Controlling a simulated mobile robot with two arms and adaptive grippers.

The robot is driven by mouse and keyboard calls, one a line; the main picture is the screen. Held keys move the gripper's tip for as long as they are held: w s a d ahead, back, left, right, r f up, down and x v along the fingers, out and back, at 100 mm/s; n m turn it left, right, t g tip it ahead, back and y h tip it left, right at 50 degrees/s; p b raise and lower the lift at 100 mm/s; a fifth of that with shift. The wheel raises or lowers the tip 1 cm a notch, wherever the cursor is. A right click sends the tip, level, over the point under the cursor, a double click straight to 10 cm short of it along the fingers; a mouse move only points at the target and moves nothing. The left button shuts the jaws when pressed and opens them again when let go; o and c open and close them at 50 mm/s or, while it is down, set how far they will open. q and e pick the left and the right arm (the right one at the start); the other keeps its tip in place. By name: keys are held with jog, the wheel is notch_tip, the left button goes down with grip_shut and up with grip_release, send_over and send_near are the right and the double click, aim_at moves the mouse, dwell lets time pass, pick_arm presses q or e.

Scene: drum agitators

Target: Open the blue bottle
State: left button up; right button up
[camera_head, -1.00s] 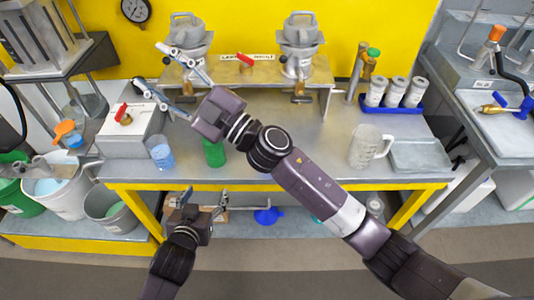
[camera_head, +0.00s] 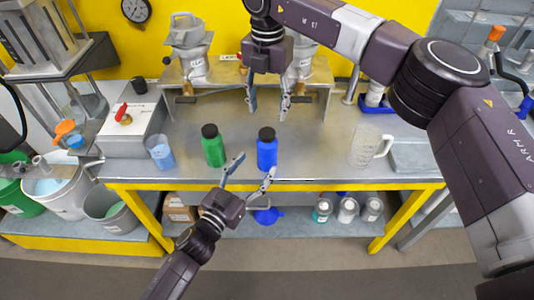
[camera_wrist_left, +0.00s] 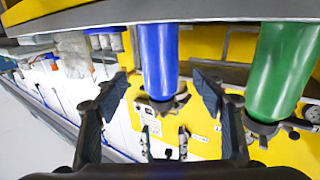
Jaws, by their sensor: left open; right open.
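The blue bottle (camera_head: 267,152) stands upright on the metal bench with its black cap (camera_head: 267,134) on. In the left wrist view, which looks upside down, the blue bottle (camera_wrist_left: 158,55) lies between my open left fingers (camera_wrist_left: 160,100). My left gripper (camera_head: 251,170) is open and empty, low in front of the bottle, its fingers pointing at it. My right gripper (camera_head: 268,110) is open, pointing down, above and behind the cap in the head view. Neither gripper visibly touches the bottle.
A green bottle (camera_head: 214,150) with a black cap stands just left of the blue one. A cup of blue liquid (camera_head: 160,153) is farther left. A clear jug (camera_head: 366,147) and a tray (camera_head: 420,157) are at right. The bench's yellow front edge (camera_head: 330,187) is close.

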aim_at(262, 157)
pick_arm(q)
jog(key=x, duration=0.7)
jog(key=shift+a, duration=0.1)
jog(key=shift+c, duration=0.3)
grip_shut()
